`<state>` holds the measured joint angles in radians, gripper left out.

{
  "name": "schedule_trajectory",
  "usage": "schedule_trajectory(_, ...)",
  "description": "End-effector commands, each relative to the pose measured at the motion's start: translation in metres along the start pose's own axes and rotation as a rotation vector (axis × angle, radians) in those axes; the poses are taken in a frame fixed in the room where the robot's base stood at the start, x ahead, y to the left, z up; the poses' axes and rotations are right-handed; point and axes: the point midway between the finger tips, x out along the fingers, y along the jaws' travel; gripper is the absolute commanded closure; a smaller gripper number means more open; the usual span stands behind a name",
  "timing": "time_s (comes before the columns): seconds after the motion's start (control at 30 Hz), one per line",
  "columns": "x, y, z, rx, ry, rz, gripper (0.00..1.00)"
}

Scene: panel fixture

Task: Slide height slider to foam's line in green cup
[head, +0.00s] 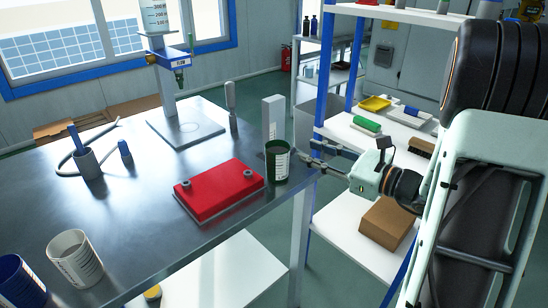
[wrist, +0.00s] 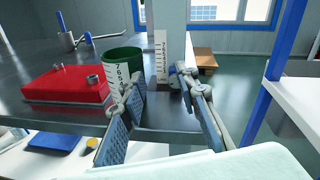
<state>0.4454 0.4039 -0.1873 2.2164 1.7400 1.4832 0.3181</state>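The green cup (head: 278,165) stands upright near the table's right edge, with a white scale on its side; its foam line is not clear to me. In the wrist view the cup (wrist: 122,60) is left of centre, with scale numbers visible. Beside and behind it stands a grey upright post (head: 272,115), also in the wrist view (wrist: 174,30), with a numbered scale strip. A small blue and grey part near the post's lower right may be the height slider; the right finger partly overlaps it. My gripper (head: 312,160) is open, its fingers apart in the wrist view (wrist: 163,84), right of the cup.
A red block (head: 222,190) with metal knobs lies left of the cup. A shelf (head: 390,130) stands to the right.

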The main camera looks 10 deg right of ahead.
Motion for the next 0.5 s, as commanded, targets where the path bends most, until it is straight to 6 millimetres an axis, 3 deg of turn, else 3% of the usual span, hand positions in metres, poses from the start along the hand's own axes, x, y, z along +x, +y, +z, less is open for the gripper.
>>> schedule_trajectory(0.03,-0.008,-0.004,-0.019,0.069,-0.011,-0.045,0.71)
schedule_trajectory(0.1,-0.015,-0.009,-0.031,0.142,-0.027,-0.091,0.71)
schedule_trajectory(0.27,-0.022,-0.015,-0.041,0.218,-0.048,-0.14,0.71)
schedule_trajectory(0.5,0.008,-0.018,-0.04,0.221,-0.051,-0.138,0.71)
